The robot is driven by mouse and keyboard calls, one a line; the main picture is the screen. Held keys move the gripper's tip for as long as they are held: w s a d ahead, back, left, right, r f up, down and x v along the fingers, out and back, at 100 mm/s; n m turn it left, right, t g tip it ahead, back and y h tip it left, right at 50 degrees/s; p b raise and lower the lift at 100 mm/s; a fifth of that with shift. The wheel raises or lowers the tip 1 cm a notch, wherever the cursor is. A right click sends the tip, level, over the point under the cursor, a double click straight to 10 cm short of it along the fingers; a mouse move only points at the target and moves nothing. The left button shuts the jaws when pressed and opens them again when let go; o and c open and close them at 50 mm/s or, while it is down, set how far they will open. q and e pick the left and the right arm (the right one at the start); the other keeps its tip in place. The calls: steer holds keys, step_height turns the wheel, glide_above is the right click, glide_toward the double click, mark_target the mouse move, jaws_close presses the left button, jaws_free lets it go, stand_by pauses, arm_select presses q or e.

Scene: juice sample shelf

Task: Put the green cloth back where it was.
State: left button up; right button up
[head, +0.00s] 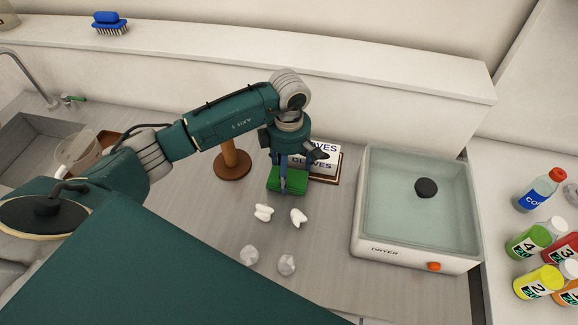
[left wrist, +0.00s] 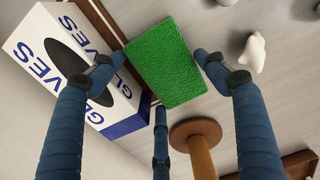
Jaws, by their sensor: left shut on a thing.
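The green cloth (head: 273,181) is a small thick rectangle, in the middle of the head view in front of the glove box. My left gripper (head: 286,184) comes down on it from above and is shut on it. In the left wrist view the cloth (left wrist: 165,62) lies between the blue fingers of the left gripper (left wrist: 158,75). I cannot tell whether the cloth touches the counter or is just above it. My right gripper is not in view.
A glove box (head: 325,160) stands right behind the cloth, and a brown wooden stand (head: 231,160) is at its left. Crumpled white gloves (head: 264,212) and pale balls (head: 287,264) lie in front. The dryer (head: 365,240) is to the right, with bottles (head: 540,190) beyond.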

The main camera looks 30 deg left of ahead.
mark_target(289, 173)
arm_select(q)
steer(key=shift+f+b, duration=0.3)
steer(key=shift+b, duration=0.1)
steer(key=o, duration=0.8)
steer(key=shift+r, duration=0.1)
steer(key=shift+r+p, duration=0.4)
step_height(289, 173, up, 12)
steer(key=b, duration=0.4)
steer(key=shift+f+b, duration=0.15)
steer(key=shift+b, duration=0.25)
